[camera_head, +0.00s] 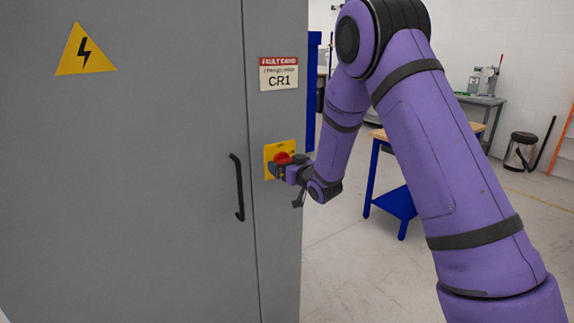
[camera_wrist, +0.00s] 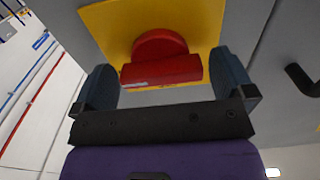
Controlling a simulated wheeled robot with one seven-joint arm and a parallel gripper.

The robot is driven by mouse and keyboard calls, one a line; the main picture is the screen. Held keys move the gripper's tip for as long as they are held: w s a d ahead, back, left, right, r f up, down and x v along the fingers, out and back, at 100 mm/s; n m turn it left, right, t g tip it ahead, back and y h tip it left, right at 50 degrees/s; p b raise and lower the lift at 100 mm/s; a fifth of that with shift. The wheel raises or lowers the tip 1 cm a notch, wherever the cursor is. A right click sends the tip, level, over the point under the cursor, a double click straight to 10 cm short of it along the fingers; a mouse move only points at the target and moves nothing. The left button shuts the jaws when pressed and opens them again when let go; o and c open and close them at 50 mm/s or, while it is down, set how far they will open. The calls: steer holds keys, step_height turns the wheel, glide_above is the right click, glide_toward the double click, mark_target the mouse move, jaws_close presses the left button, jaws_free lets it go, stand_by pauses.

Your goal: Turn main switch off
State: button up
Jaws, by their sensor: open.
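The main switch (camera_head: 283,158) is a red rotary knob on a yellow plate (camera_head: 270,151), mounted on the grey cabinet (camera_head: 150,180). In the wrist view the red switch (camera_wrist: 162,66) shows a round base and a bar handle, and the yellow plate (camera_wrist: 110,22) lies behind it. My gripper (camera_head: 281,170) is at the switch. In the wrist view my gripper (camera_wrist: 170,80) is open, with one dark finger on each side of the red handle. Gaps show between handle and fingers there. In the head view my gripper partly hides the switch.
A black door handle (camera_head: 238,187) stands out left of the switch; it also shows in the wrist view (camera_wrist: 302,79). A red and white CR1 label (camera_head: 279,74) is above. A blue-framed workbench (camera_head: 392,200) stands behind my arm. Open floor lies right of the cabinet.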

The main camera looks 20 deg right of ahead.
steer(key=c, duration=0.8)
steer(key=shift+n, duration=0.3)
steer(key=n, duration=0.3)
steer(key=shift+n, duration=0.3)
steer(key=n, duration=0.4)
steer(key=shift+n, duration=0.3)
steer(key=n, duration=0.4)
steer(key=shift+a+n, duration=0.1)
steer(key=shift+n, duration=2.4)
